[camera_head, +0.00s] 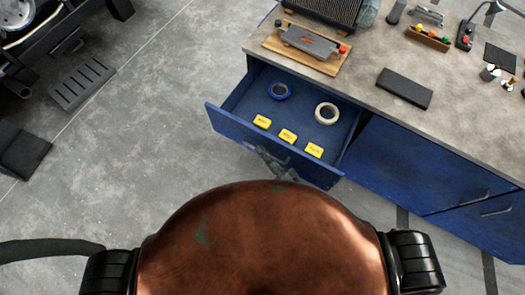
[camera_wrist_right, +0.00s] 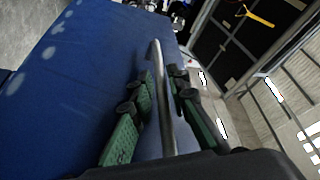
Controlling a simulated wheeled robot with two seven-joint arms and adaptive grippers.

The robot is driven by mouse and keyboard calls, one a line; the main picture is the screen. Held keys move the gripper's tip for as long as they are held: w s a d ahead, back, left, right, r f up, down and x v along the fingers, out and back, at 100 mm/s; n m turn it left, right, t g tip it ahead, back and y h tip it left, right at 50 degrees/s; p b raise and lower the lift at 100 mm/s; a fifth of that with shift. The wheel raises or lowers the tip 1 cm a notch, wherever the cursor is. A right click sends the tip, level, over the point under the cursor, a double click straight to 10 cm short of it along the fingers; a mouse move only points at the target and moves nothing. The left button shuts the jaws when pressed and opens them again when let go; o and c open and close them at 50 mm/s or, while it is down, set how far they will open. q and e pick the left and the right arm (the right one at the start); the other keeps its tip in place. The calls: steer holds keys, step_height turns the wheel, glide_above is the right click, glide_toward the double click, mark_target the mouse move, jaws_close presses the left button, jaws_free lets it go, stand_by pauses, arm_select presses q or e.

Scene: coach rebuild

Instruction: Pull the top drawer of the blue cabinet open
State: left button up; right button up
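The blue cabinet (camera_head: 375,169) has its top drawer (camera_head: 230,129) pulled well out in the head view. My right gripper (camera_head: 272,160) is at the middle of the drawer front, partly hidden by my copper-coloured body. In the right wrist view, the metal bar handle (camera_wrist_right: 160,85) runs between the two green-padded fingers of my right gripper (camera_wrist_right: 163,88). Gaps show beside the bar, so the fingers look open around it. My left gripper is not in view.
The worktop (camera_head: 440,125) above holds a dark flat block (camera_head: 404,89), a wooden board with a grey tool (camera_head: 306,48) and an orange-tipped tray (camera_head: 428,38). Grey floor is clear left of the drawer. A dark vehicle frame (camera_head: 45,45) stands at the upper left.

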steer(key=v, duration=1.2)
stand_by(0.4)
